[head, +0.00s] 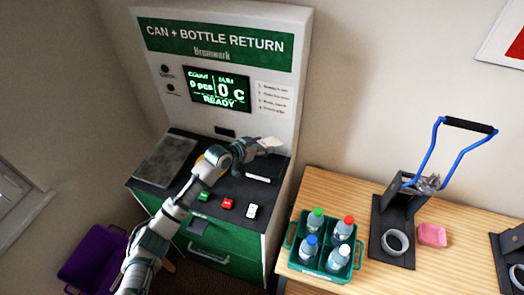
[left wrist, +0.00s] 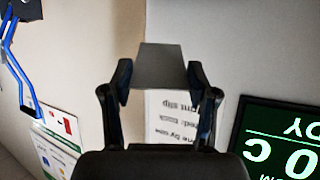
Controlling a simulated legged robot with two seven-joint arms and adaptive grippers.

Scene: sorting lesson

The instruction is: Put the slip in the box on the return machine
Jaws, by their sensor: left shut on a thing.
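My left gripper (head: 264,147) is over the right side of the return machine's dark top, in front of its upright panel. It is shut on a small pale slip (head: 271,142), which sticks out past the fingertips. In the left wrist view the slip (left wrist: 162,66) looks grey and spans the gap between the two fingers. The return machine (head: 215,45) shows "READY" and zero counts. A dark shape with a white edge (head: 258,178) lies on its top just below the gripper; I cannot tell for sure whether it is the box. My right gripper is out of view.
A green crate (head: 318,271) with several capped bottles stands on the wooden table (head: 335,190). A blue-handled press (head: 405,190) and a pink block (head: 432,234) are to its right. A purple bin (head: 90,260) is at lower left. Coloured buttons (head: 227,204) line the machine's front edge.

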